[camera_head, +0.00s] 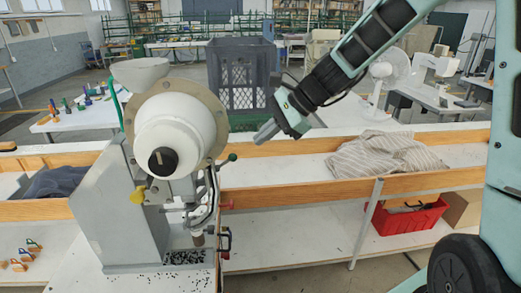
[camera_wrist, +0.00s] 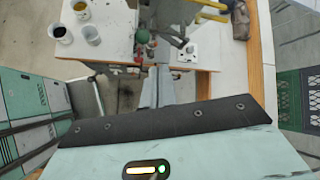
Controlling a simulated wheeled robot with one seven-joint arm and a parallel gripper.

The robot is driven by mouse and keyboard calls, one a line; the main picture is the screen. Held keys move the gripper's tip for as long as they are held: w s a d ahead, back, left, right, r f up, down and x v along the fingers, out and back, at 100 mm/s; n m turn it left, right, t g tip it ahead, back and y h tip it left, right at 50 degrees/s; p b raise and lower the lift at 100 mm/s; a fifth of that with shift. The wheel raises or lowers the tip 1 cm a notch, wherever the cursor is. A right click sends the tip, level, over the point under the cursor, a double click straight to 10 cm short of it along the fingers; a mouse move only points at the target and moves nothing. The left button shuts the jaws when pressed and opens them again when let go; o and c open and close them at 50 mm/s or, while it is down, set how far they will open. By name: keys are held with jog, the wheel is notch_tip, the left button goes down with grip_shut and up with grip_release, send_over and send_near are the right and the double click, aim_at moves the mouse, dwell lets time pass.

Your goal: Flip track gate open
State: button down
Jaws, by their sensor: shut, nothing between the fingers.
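The eyelet press (camera_head: 95,205) stands at the left in the head view, with a white drum (camera_head: 185,130) on its upper part. My gripper (camera_head: 263,135) is shut and empty, up and right of the green knob, apart from the press. In the wrist view its fingers (camera_wrist: 155,88) point toward the bench with a green knob (camera_wrist: 142,37) beyond them.
A wooden-edged bench (camera_head: 300,190) runs behind the press. A striped cloth (camera_head: 385,153) lies on it at the right, and a grey crate (camera_head: 242,75) stands behind. A red bin (camera_head: 408,217) sits on the lower shelf. Black eyelets lie in the press tray (camera_head: 185,258).

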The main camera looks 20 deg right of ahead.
jog(key=r, duration=0.3)
jog(key=s+r, duration=0.1)
jog(key=r, duration=0.1)
jog(key=shift+d+b, duration=0.2)
jog(key=shift+b, duration=0.2)
jog(key=s+a+f+n+g+h+b, duration=0.2)
jog(key=s+a+f+n+b, duration=0.3)
jog(key=s+f+n, duration=0.6)
jog(key=s+a+f+n+g+h+b, duration=0.2)
jog(key=s+a+f+n+h+b, duration=0.3)
jog(key=s+f+n, duration=0.5)
jog(key=s+a+n, duration=0.1)
jog(key=s+n, duration=0.3)
jog(key=s, duration=0.2)
jog(key=shift+s+a+f, duration=0.25)
jog(key=shift+s+f, duration=0.1)
